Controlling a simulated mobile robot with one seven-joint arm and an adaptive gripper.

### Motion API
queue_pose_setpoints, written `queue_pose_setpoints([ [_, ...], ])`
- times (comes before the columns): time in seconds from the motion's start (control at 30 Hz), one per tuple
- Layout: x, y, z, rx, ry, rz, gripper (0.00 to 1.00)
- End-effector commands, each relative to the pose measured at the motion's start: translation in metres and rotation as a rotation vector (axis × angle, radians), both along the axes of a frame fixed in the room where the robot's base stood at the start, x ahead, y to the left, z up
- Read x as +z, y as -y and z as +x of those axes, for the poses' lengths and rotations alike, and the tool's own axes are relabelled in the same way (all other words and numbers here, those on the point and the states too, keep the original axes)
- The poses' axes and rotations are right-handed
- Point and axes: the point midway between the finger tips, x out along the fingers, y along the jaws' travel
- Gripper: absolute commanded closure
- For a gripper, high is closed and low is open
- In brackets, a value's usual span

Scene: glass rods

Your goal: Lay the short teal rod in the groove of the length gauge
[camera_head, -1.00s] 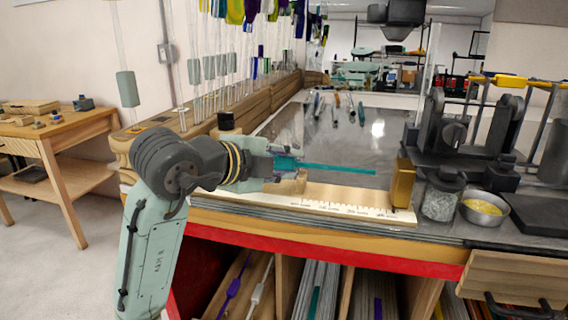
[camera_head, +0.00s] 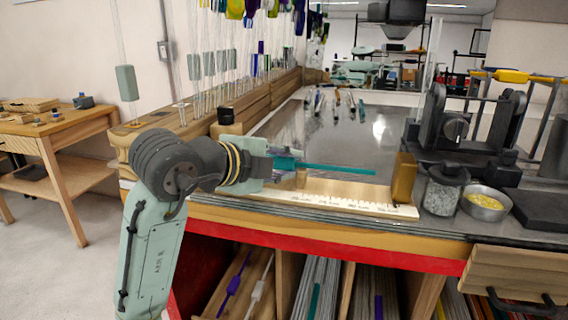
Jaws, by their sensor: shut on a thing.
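The short teal rod (camera_head: 338,170) is held level by my gripper (camera_head: 284,165). My gripper is shut on its left end, and the rod's free end points right. The length gauge (camera_head: 345,202) is a pale wooden ruled strip along the table's front edge, with a wooden block at its left and a brass block (camera_head: 403,178) at its right end. The rod shows just above and behind the gauge in the picture. I cannot tell its exact height over the groove, and the groove itself is not clear. The fingertips are small and partly hidden.
A glass jar (camera_head: 444,190) and a bowl with yellow bits (camera_head: 486,203) stand right of the gauge, in front of a dark machine (camera_head: 470,130). Several rods lie at the back of the grey tabletop (camera_head: 345,140). Hanging glass rods (camera_head: 205,75) line the left.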

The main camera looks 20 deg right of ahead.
Motion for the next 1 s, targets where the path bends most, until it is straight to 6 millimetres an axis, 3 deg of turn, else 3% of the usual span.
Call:
queue_pose_setpoints([
  [0.6, -0.0081, 0.0001, 0.0000, 0.000, 0.001, -0.001, 1.00],
  [0.63, -0.0079, 0.0000, 0.0000, 0.000, 0.001, -0.001, 0.77],
  [1.0, -0.0078, 0.0000, 0.0000, 0.000, 0.000, 0.000, 0.54],
])
